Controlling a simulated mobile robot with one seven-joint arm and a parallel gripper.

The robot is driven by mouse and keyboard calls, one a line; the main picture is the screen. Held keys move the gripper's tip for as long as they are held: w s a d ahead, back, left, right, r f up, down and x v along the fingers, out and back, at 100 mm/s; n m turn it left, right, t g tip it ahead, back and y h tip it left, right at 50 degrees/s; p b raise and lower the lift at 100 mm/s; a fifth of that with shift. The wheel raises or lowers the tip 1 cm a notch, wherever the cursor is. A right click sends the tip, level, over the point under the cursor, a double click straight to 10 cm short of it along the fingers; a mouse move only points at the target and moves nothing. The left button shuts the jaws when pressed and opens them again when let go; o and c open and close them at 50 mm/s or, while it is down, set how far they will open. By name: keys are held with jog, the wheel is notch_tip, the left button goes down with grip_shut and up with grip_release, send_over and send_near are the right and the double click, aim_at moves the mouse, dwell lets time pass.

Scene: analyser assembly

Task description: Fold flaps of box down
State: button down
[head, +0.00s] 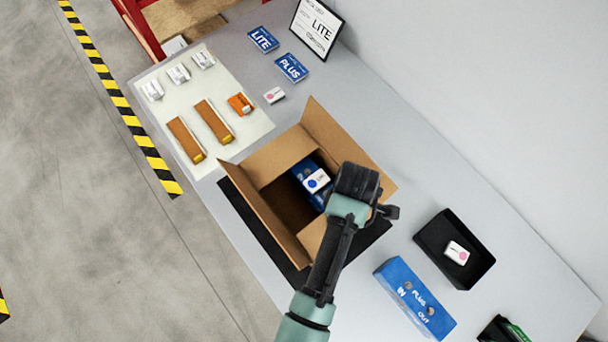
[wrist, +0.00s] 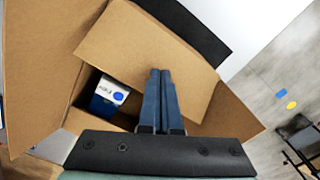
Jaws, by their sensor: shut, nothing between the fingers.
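The open cardboard box (head: 262,165) stands on a black mat on the table. Its flaps stand up or lean outward: the left flap (head: 262,222), the far right flap (head: 335,132) and the top-left flap (head: 278,157). Inside lies a blue item with a white part (head: 316,181); it also shows in the wrist view (wrist: 108,95). My gripper (head: 362,182) is over the right side of the box and hides part of it. In the wrist view its closed, empty fingers (wrist: 160,75) lie in front of a flap (wrist: 150,60); I cannot tell whether they touch it.
A pale mat (head: 235,135) with brown and white parts is at upper left. A framed LITE sign (head: 316,28) stands behind.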

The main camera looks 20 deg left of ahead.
jog(key=shift+w+a+f+b, duration=0.35)
jog(key=shift+a+f+b, duration=0.15)
jog(key=shift+f, duration=0.05)
jog(key=shift+w+a+f+b, duration=0.3)
jog(key=shift+a+f+b, duration=0.15)
jog(key=shift+a+f, duration=0.05)
jog(key=shift+w+a+f+b, duration=0.25)
jog(key=shift+f+b, duration=0.1)
jog(key=shift+f, duration=0.1)
jog(key=shift+w+a+f+b, duration=0.1)
jog(key=shift+a+f+b, duration=0.15)
jog(key=shift+f+b, duration=0.15)
jog(key=shift+f, duration=0.3)
jog(key=shift+r, duration=0.15)
notch_tip(320, 180, up, 7)
jog(key=p, duration=0.7)
jog(key=shift+r+p, duration=0.15)
jog(key=shift+p, duration=0.2)
